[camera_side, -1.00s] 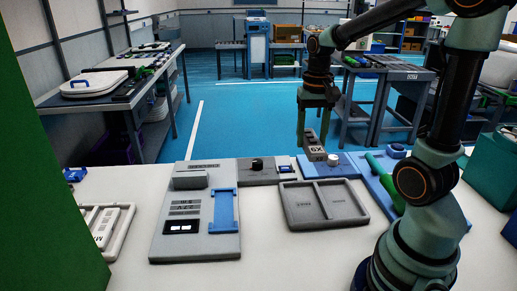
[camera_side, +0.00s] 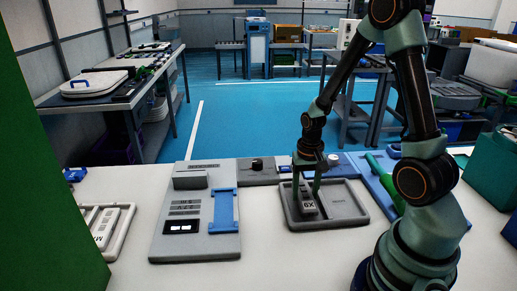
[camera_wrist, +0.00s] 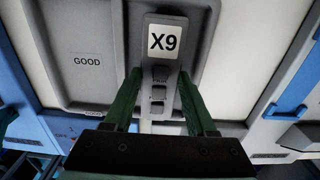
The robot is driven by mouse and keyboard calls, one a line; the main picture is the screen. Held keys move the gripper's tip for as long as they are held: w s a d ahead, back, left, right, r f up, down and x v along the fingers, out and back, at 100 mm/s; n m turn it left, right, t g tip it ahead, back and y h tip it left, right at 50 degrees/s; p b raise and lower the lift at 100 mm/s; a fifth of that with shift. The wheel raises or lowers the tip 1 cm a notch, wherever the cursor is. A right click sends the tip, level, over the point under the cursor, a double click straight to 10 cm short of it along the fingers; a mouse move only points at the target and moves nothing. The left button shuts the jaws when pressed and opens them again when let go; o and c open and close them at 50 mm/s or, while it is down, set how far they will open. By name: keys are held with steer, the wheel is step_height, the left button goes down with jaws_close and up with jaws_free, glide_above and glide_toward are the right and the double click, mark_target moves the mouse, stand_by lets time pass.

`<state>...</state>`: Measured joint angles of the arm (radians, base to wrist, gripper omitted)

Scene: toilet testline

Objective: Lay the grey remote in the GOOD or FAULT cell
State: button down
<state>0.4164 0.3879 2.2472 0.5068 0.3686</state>
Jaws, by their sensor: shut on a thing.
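The grey remote (camera_side: 308,209) shows a white label reading X9 in the wrist view (camera_wrist: 163,42), with several buttons below it. My gripper (camera_side: 306,196) is shut on the remote, one green finger on each side; in the wrist view, my gripper (camera_wrist: 158,78) points down along it. The remote is low at the left cell of the grey two-cell tray (camera_side: 345,223) in the side view. In the wrist view, the GOOD cell (camera_wrist: 87,80) lies empty to the left of the remote. The other cell's label is hidden. I cannot tell whether the remote touches the floor.
A grey test station (camera_side: 180,235) with a lit display and blue cradle (camera_side: 224,212) stands left of the tray. A blue tray with a green bar (camera_side: 392,188) lies at right. A white tray (camera_side: 107,225) is at far left.

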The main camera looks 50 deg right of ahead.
mark_target(305, 194)
steer(key=shift+f, duration=0.75)
steer(key=shift+f, duration=0.1)
steer(key=c, duration=0.5)
jaws_free()
step_height(305, 194, up, 12)
steer(key=s+a+r+n+t, duration=0.1)
steer(key=a+r+n+t, duration=0.4)
steer(key=a+r+n, duration=0.4)
steer(key=shift+s+a+r+t, duration=0.2)
steer(key=shift+a+r+t, duration=0.1)
steer(key=shift+a+r, duration=1.5)
